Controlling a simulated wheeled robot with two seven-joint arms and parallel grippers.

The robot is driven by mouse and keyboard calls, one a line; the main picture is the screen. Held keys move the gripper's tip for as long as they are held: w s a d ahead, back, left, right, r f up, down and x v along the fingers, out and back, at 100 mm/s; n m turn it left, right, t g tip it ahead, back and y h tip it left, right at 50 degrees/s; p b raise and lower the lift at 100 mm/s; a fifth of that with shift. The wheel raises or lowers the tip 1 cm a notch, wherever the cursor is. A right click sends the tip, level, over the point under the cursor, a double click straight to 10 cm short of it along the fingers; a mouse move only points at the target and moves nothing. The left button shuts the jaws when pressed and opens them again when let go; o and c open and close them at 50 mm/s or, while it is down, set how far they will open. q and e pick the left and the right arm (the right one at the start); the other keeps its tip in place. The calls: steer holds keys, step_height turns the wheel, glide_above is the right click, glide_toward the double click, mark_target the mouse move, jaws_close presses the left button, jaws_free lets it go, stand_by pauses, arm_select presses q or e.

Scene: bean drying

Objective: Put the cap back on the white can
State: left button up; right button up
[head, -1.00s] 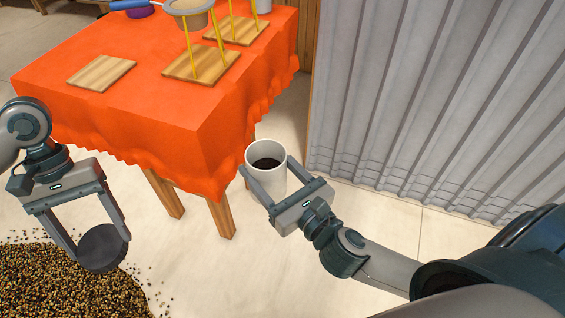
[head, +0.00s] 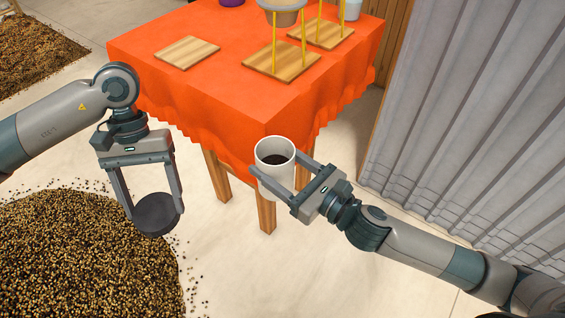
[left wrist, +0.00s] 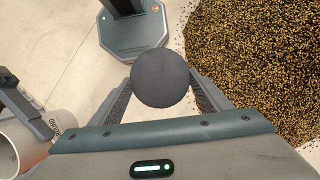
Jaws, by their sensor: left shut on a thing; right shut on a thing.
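The white can (head: 274,172) is upright and uncapped in the head view, with dark contents inside. My right gripper (head: 272,182) is shut on it, one finger on each side, in front of the table's near corner. The dark round cap (head: 157,214) is held by my left gripper (head: 155,205), which is shut on its edges, to the left of the can and apart from it. In the left wrist view the cap (left wrist: 160,78) sits between the fingertips, and part of the white can (left wrist: 24,142) shows at the left edge.
A table with an orange cloth (head: 225,85) stands behind the can, bearing wooden boards (head: 187,53) and a dripper stand (head: 282,62). A pile of beans (head: 90,255) lies on the floor below the cap.

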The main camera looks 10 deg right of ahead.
arm_select(q)
steer(key=shift+d, duration=0.1)
stand_by(0.3)
steer(key=w+d+r+n+t+h, duration=0.1)
steer(key=w+d+r+n, duration=0.15)
steer(key=d, duration=0.35)
steer(key=w+d+r+n+h, duration=0.1)
steer(key=w+d+r+n, duration=0.2)
steer(key=d, duration=0.4)
step_height(320, 180, up, 8)
steer(key=n+h, duration=0.1)
steer(key=n, duration=0.2)
glide_above(270, 139)
steer(key=s, duration=0.3)
steer(key=shift+w+a+f, duration=0.1)
steer(key=shift+f, duration=0.05)
steer(key=shift+f, duration=0.1)
steer(key=shift+f, duration=1.95)
steer(key=shift+f, duration=0.9)
steer(key=shift+f, duration=0.5)
